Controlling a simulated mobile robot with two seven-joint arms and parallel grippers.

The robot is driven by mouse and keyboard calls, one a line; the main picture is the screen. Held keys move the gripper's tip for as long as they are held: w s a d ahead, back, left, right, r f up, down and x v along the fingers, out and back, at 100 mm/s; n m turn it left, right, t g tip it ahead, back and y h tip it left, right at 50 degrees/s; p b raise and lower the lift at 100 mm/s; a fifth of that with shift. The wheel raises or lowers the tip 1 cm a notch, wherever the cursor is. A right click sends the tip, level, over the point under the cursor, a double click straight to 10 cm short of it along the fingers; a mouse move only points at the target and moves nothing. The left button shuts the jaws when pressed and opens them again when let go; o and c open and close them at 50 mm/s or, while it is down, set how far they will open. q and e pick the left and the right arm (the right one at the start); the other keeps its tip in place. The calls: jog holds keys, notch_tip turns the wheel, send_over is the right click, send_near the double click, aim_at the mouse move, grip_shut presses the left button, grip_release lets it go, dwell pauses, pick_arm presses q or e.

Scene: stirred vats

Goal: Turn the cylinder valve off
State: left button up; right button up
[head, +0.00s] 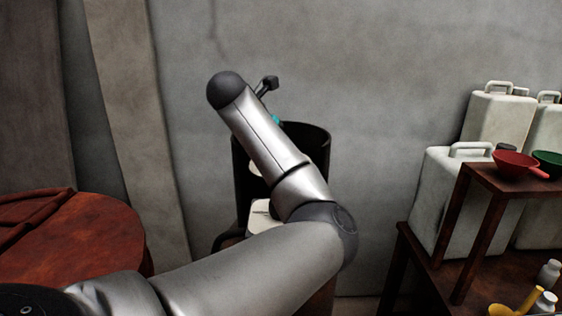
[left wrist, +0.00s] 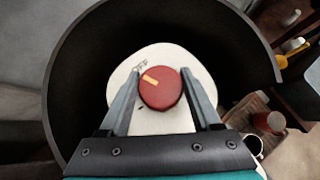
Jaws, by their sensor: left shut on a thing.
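The valve is a round red knob (left wrist: 161,92) with a yellow mark at its upper left, on a white dial plate (left wrist: 150,122). The mark points up-left, toward the "OFF" lettering (left wrist: 139,67). A dark open collar (left wrist: 75,50) curves around the plate; in the head view the collar (head: 308,135) stands behind my arm. My left gripper (left wrist: 158,82) has one finger on each side of the knob and is shut on it. In the head view my arm hides the knob and the fingers. My right gripper is in neither view.
White jugs (head: 440,195) stand at the right by a small wooden shelf (head: 485,176) holding a red funnel (head: 517,165) and a green bowl (head: 549,163). A reddish-brown round surface (head: 90,245) is at the left. A grey wall (head: 390,80) rises behind.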

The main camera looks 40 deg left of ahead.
pick_arm(q)
jog(key=shift+m+h+b, duration=0.5)
jog(key=shift+m+h, duration=0.4)
jog(key=shift+m, duration=0.3)
jog(key=shift+m+h, duration=0.8)
jog(key=shift+m, duration=0.2)
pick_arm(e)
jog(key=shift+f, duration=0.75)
pick_arm(q)
jog(key=shift+d, duration=0.1)
jog(key=o, duration=1.4)
jog(key=shift+c, duration=0.2)
jog(key=shift+s+r+p, duration=0.25)
jog(key=shift+r+p, duration=0.15)
jog(key=shift+r, duration=0.05)
jog(key=p+v, duration=0.1)
jog(key=v, duration=0.6)
jog(key=p+v, duration=0.1)
jog(key=v, duration=0.6)
jog(key=shift+a+r, duration=0.15)
jog(key=shift+a, duration=0.15)
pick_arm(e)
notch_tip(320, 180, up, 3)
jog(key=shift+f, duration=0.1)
